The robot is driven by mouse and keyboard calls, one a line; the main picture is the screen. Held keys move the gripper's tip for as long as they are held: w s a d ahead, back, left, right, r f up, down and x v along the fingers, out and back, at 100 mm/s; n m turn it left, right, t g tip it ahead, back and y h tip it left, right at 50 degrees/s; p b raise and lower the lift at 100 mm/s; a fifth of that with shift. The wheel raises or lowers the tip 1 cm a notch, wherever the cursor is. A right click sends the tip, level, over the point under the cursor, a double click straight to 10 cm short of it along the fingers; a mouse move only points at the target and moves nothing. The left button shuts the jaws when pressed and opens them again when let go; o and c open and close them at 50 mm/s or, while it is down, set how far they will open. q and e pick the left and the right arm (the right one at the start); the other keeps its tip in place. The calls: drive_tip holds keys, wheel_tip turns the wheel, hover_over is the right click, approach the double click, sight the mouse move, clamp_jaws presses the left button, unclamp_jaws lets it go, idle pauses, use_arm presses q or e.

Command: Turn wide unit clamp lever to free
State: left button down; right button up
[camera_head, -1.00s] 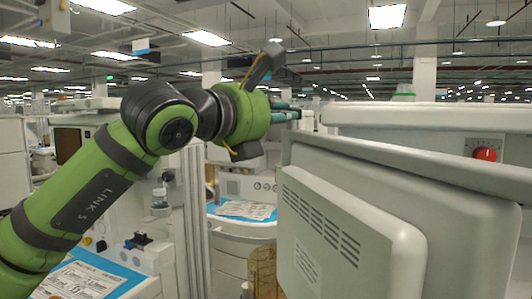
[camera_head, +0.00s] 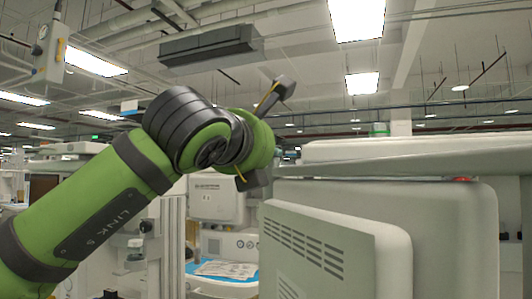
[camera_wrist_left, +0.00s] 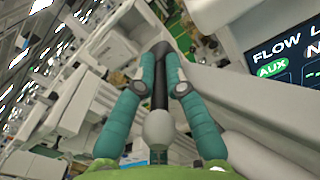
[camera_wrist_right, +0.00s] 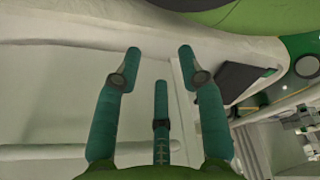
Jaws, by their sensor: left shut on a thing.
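In the left wrist view a dark lever (camera_wrist_left: 160,92) with a grey rounded end (camera_wrist_left: 158,128) lies between the teal fingers of my left gripper (camera_wrist_left: 162,52). The fingertips close together around its far part, so the gripper is shut on it. The lever's mount is not clear.
A vented grey monitor back (camera_head: 335,255) fills the lower right of the head view, close to my left wrist. A lit screen (camera_wrist_left: 285,45) reading FLOW is right of my left fingers. Other carts (camera_head: 218,198) stand behind. Room above the unit is free.

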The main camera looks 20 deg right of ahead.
use_arm(q)
drive_tip(key=shift+w+f, duration=0.1)
drive_tip(key=shift+f, duration=0.15)
drive_tip(key=c, duration=1.3)
unclamp_jaws()
drive_tip(key=shift+r, duration=0.15)
drive_tip(key=v, duration=1.2)
drive_tip(key=shift+d, duration=0.1)
use_arm(e)
drive_tip(key=shift+s+a+f, duration=0.15)
drive_tip(key=shift+s+a, duration=0.1)
drive_tip(key=shift+s, duration=0.5)
